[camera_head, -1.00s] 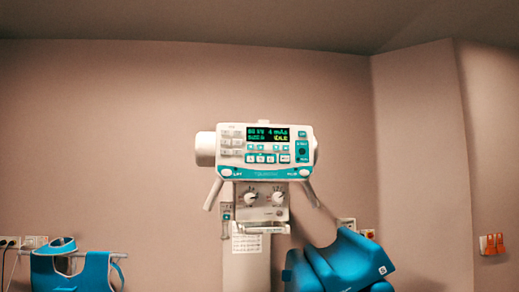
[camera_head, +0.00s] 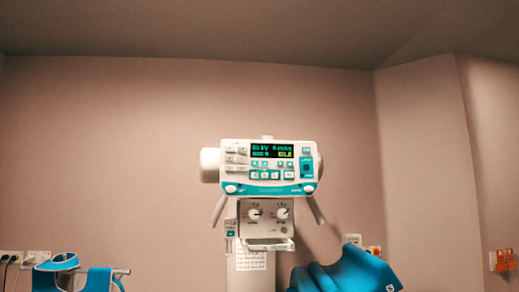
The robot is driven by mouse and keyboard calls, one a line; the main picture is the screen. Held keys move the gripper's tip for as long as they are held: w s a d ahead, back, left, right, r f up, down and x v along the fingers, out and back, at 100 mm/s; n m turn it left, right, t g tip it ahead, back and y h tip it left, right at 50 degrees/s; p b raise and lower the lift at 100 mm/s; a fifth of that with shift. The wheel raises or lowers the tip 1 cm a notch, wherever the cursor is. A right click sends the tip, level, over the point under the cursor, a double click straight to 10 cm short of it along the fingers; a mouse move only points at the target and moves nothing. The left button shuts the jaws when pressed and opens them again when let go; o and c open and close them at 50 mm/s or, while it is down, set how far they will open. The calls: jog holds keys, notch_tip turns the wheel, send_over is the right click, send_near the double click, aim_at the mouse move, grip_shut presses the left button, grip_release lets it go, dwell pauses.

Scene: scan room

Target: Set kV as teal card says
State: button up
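The white X-ray unit's control panel (camera_head: 268,167) faces me at the middle of the picture. Its dark display (camera_head: 272,151) shows green text with "kV" and "mAs"; the digits are too blurred to read surely. Rows of small white and teal buttons (camera_head: 271,175) lie below the display. A lower box with two round dials (camera_head: 268,213) hangs under the panel. A small white piece with a teal patch (camera_head: 230,228) is at that box's left; I cannot tell whether it is the teal card. No other card can be made out. My gripper is not in view.
A white printed sheet (camera_head: 251,261) is on the column below the dials. Blue padded garments stand at lower left (camera_head: 62,276) and lower right (camera_head: 350,272). Wall sockets (camera_head: 22,257) and orange switches (camera_head: 503,260) are at the sides. The wall above the unit is bare.

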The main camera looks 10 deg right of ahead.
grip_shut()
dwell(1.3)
